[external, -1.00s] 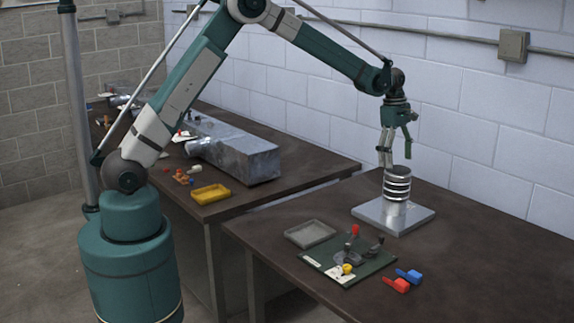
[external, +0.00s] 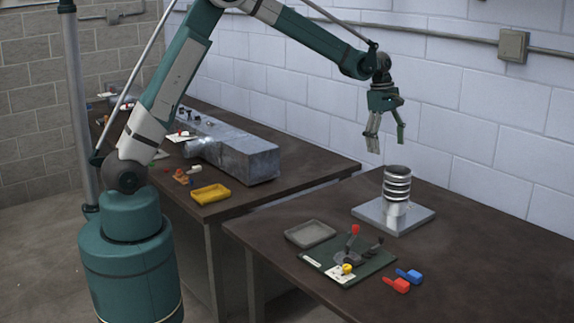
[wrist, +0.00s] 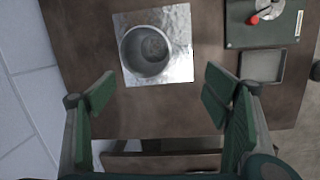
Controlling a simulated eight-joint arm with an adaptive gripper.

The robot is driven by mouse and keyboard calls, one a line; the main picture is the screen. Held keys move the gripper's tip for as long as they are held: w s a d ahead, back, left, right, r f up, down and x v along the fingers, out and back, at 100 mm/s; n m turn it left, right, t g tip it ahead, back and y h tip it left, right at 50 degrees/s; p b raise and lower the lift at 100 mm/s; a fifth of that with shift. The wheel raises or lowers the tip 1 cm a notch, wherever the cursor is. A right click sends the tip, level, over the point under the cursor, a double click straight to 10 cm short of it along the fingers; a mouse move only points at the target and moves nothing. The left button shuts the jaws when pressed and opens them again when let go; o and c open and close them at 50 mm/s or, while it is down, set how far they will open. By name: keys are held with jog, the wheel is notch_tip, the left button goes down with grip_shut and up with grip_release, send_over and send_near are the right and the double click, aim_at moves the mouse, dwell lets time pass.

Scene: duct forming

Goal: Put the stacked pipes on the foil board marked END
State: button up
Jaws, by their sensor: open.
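The stacked pipes (external: 397,187) stand upright on the foil board (external: 368,213), a silver square plate on the near table. The upper part is ribbed with dark bands, and a plain pipe shows below. In the wrist view the pipes' open round top (wrist: 146,50) is seen from above, within the foil board (wrist: 184,72). No END marking is readable. My gripper (external: 387,143) is open and empty, above the pipes and a little to their left, not touching them. In the wrist view its two fingers (wrist: 158,95) are wide apart, with the pipes beyond them.
A green board (external: 372,266) with a red-knobbed lever and a yellow knob lies in front, beside a grey tray (external: 310,234). Red (external: 397,285) and blue (external: 410,275) pieces lie right of it. The table's right side is clear. A metal duct (external: 247,160) and yellow tray (external: 210,194) occupy the other table.

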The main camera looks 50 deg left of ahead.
jog(key=s+a+r+m+t, duration=0.1)
jog(key=s+a+r+m, duration=0.3)
jog(key=s+a+r, duration=0.5)
jog(key=s+a+r+m+t, duration=0.25)
jog(key=s+r, duration=0.45)
jog(key=s, duration=0.7)
jog(key=s+a+f+m+t, duration=0.1)
jog(key=s+a+m, duration=0.1)
jog(key=s, duration=0.7)
jog(key=s+a+f+m+t+y, duration=0.1)
jog(key=s+a+f+m, duration=0.1)
jog(key=s, duration=0.7)
jog(key=s+a+f+m+t, duration=0.1)
jog(key=s+a+m, duration=0.2)
jog(key=s+m, duration=0.3)
jog(key=shift+s+a+f+y, duration=0.3)
jog(key=shift+s+a, duration=0.1)
jog(key=shift+s, duration=1.15)
notch_tip(320, 180, down, 10)
jog(key=b, duration=0.9)
jog(key=shift+r+b, duration=0.2)
jog(key=shift+b, duration=0.15)
